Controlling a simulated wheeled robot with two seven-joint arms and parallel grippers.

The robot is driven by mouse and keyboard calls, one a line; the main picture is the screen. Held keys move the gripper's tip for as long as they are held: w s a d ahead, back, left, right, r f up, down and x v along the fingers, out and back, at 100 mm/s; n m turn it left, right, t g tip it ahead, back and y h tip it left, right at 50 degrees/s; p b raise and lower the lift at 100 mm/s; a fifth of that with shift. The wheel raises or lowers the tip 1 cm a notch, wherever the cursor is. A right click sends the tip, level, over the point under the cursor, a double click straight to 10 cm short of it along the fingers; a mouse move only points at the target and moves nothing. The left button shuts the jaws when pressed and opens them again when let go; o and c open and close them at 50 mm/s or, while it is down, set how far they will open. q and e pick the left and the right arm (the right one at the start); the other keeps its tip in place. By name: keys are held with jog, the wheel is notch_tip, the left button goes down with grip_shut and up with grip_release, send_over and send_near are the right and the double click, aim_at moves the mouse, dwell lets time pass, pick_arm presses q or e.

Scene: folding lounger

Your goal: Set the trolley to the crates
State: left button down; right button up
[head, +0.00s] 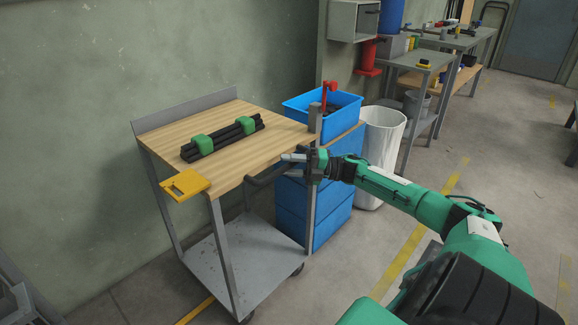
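The trolley (262,127) has a wooden top, grey legs and a grey lower shelf (235,262) on castors. It stands along the green wall. A dark handle bar (262,180) is at its right end. The blue crates (332,205) are stacked just beyond that end, partly hidden by the trolley; I cannot tell whether they touch. My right gripper (294,157) is at the trolley's right end, by the upper part of the handle. Its fingers point left; whether they are closed on the handle is unclear. My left gripper is out of view.
A white bin (381,150) stands right of the crates, with workbenches (425,62) beyond. The floor at right is open, with yellow lines.

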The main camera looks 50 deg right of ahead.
jog(key=shift+s, duration=0.1)
jog(key=v, duration=1.3)
jog(key=shift+s+d, duration=0.15)
jog(key=shift+d, duration=0.15)
